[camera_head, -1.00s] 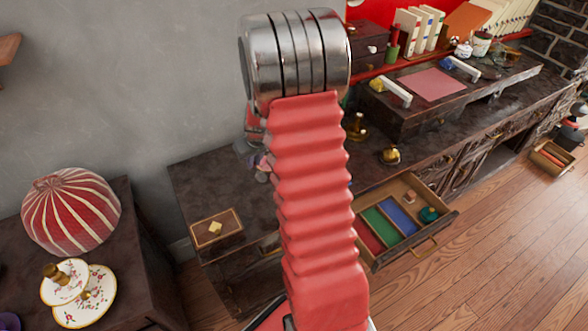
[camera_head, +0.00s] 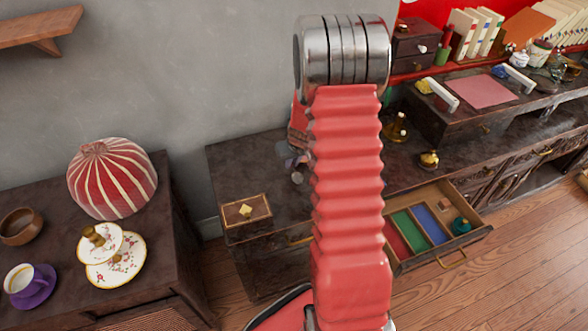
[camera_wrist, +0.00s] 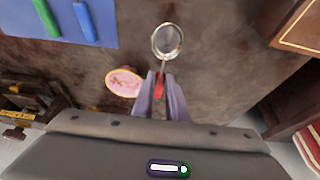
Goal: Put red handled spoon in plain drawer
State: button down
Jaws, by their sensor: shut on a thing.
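My gripper (camera_wrist: 161,98) is shut on the red handle of the spoon (camera_wrist: 160,84) in the wrist view. The spoon's round metal end (camera_wrist: 167,40) points away from the fingers, over a dark surface. In the head view my arm hides the spoon and most of the gripper. An open drawer (camera_head: 473,238) with red, green and blue compartments juts out to the right of my arm. A teal object (camera_head: 461,226) sits in its right part. I cannot tell which drawer is the plain one.
A wooden box (camera_head: 246,210) stands on the dark desk (camera_head: 235,160) left of my arm. Floor is clear at lower right.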

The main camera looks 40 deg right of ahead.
aim_at(293, 167)
jog(key=shift+f, duration=2.05)
jog(key=c, duration=1.8)
grip_release()
jog(key=shift+f, duration=0.1)
jog(key=shift+o, duration=0.2)
jog(key=shift+v, duration=6.1)
